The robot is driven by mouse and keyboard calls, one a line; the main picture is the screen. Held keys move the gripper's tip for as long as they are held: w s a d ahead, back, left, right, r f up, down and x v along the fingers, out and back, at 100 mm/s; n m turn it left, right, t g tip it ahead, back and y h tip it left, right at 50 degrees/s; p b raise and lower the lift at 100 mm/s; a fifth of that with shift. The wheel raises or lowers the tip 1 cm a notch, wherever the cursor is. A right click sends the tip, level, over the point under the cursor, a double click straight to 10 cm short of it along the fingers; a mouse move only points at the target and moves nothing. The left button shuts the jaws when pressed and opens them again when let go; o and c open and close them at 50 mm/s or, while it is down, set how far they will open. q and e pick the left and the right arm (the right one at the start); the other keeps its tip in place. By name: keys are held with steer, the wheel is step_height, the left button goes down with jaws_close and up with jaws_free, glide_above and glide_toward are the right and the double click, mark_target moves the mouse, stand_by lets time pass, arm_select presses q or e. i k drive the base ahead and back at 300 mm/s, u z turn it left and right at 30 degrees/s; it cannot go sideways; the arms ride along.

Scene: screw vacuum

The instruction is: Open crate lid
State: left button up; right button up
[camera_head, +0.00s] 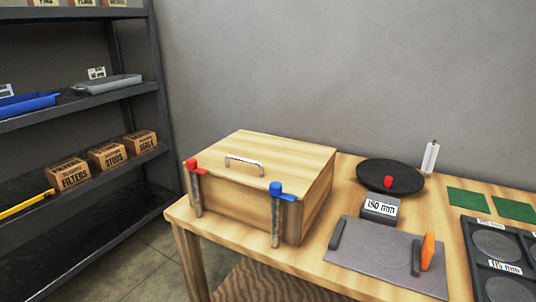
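A wooden crate (236,206) stands on the left part of the wooden table. Its flat lid (291,164) lies shut on top. A metal bar handle (244,162) sits on the lid near its left side. Two metal clamps hang on the crate's front face: one with a red top (192,165) at the left corner and one with a blue top (276,188) near the right corner. Both reach from the lid's front edge down the front. Neither of my grippers shows in the head view.
On the table (318,271), right of the crate, are a black round disc (370,173), a "150 mm" block (380,212), a grey plate (375,257) with an orange-handled part (427,251), and a black tray (470,260). A dark shelf (90,108) stands at left.

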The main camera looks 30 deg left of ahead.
mark_target(263, 150)
steer(key=k, duration=0.5)
steer(key=u, duration=2.2)
steer(key=i, duration=1.45)
steer(key=z, duration=1.5)
